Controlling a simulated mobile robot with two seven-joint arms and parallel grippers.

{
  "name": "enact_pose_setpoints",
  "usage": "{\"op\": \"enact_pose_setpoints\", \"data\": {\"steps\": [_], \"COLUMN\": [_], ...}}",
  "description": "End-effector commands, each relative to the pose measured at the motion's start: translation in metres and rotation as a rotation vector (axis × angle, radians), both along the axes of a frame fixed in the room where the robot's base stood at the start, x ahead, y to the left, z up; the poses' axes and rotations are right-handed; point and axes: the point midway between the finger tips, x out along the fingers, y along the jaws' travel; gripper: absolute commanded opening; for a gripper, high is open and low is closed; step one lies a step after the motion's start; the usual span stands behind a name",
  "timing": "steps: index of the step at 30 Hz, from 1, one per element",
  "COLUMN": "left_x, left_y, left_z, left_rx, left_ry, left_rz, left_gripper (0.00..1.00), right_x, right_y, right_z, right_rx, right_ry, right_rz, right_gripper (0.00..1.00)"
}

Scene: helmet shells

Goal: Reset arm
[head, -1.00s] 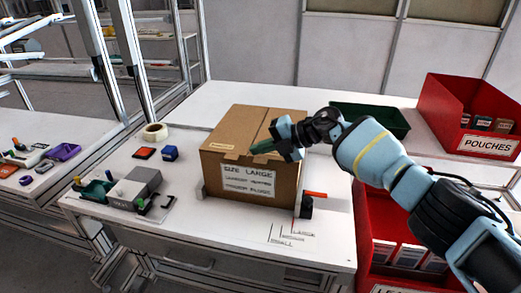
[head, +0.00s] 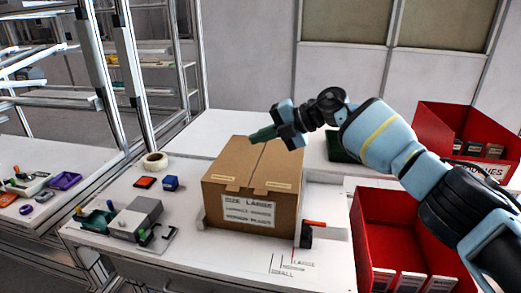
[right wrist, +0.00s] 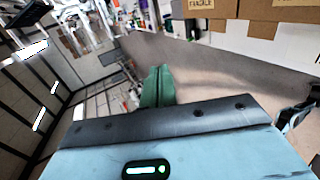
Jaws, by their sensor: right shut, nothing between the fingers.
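My right arm reaches in from the right in the head view. Its right gripper (head: 262,135), with green fingers, is raised over the back part of the closed cardboard box (head: 238,210). The fingers are shut and empty and point left. In the right wrist view the green fingers (right wrist: 157,87) lie together with nothing between them. The box stands on the white table (head: 120,195) with its flaps down and a "SIZE LARGE" label on its front. My left gripper is not in view.
A red bin (head: 385,222) stands right of the box, and another red bin (head: 440,130) behind it. A green bin (head: 342,145) is partly hidden by my arm. A tape roll (head: 155,160), a blue block (head: 171,183) and a grey tool holder (head: 135,216) lie left of the box.

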Motion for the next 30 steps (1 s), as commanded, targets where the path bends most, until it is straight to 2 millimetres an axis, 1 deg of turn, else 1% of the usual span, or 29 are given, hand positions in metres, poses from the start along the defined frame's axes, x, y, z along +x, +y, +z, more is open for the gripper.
{"op": "enact_pose_setpoints", "data": {"steps": [3,7,9,11,14,18,21,24,26,30], "left_x": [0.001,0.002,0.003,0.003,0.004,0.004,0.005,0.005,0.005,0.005], "left_y": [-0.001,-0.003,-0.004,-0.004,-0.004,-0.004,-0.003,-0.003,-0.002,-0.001], "left_z": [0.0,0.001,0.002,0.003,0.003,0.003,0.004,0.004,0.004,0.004], "left_rx": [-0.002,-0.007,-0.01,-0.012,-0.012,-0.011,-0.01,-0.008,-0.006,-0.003], "left_ry": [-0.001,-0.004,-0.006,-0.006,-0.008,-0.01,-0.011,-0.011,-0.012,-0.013], "left_rz": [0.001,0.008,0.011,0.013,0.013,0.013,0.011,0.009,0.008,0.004], "left_gripper": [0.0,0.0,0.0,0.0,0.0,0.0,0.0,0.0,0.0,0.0], "right_x": [0.0,0.0,-0.001,-0.004,-0.014,-0.036,-0.053,-0.069,-0.078,-0.099], "right_y": [0.0,0.0,0.003,0.008,0.024,0.053,0.068,0.077,0.08,0.08], "right_z": [0.005,0.006,0.002,-0.007,-0.031,-0.075,-0.101,-0.125,-0.138,-0.17], "right_rx": [0.0,0.0,0.009,0.031,0.107,0.276,0.404,0.526,0.594,0.745], "right_ry": [-0.001,0.0,0.004,0.014,0.045,0.112,0.165,0.221,0.256,0.342], "right_rz": [0.0,0.001,0.003,0.01,0.024,0.022,-0.002,-0.045,-0.079,-0.184], "right_gripper": [0.0,0.0,0.0,0.0,0.0,0.0,0.0,0.0,0.0,0.0]}}
